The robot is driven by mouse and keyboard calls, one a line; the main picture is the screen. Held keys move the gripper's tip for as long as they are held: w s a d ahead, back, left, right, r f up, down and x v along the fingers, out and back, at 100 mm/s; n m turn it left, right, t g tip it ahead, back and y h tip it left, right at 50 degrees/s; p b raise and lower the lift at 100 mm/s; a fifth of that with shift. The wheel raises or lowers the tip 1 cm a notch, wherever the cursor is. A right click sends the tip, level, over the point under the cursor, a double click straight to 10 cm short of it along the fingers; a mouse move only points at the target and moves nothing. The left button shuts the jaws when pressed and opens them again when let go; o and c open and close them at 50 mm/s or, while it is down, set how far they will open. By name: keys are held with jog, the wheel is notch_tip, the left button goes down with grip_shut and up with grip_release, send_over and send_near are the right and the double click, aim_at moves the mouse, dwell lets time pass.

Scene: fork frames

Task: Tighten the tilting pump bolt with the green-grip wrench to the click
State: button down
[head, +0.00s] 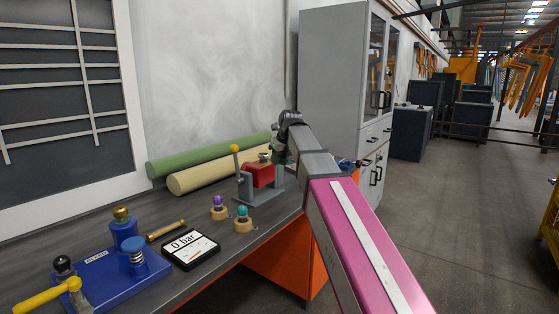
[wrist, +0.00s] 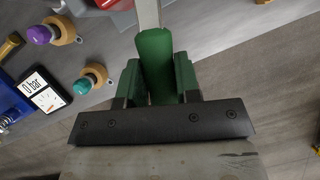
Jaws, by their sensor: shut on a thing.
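My gripper (wrist: 157,82) is shut on the green grip of the wrench (wrist: 154,55). The wrench's pale metal shaft runs up out of the wrist view, so its head is hidden there. In the head view my gripper (head: 284,150) is at the right end of the bench, close beside a red block on a grey stand (head: 262,178) with a yellow-ball lever. A metal part (head: 265,157) shows at the red block's top, but I cannot tell whether it is the bolt or whether the wrench touches it. Red also shows at the wrist view's top edge.
A blue unit (head: 118,275) with a yellow handle stands at the bench's left. The gauge (head: 190,250) reads 0 bar. Purple-topped (head: 218,207) and teal-topped (head: 243,218) pieces stand nearby. Green (head: 205,155) and cream (head: 205,178) rolls lie along the wall. A grey cabinet (head: 332,70) stands behind.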

jog(key=shift+f, duration=1.1)
dwell(0.6)
jog(key=c, duration=1.4)
grip_release()
grip_shut()
jog(key=shift+s+a+m+h, duration=0.2)
jog(key=shift+s+a+m, duration=0.05)
jog(key=shift+a+m, duration=0.3)
jog(key=shift+s+a+m+h, duration=0.25)
jog(key=shift+a+m, duration=0.15)
jog(key=shift+m, duration=0.15)
jog(key=shift+w+d+n+y, duration=0.25)
jog(key=shift+d+n, duration=0.2)
jog(key=shift+n, duration=0.15)
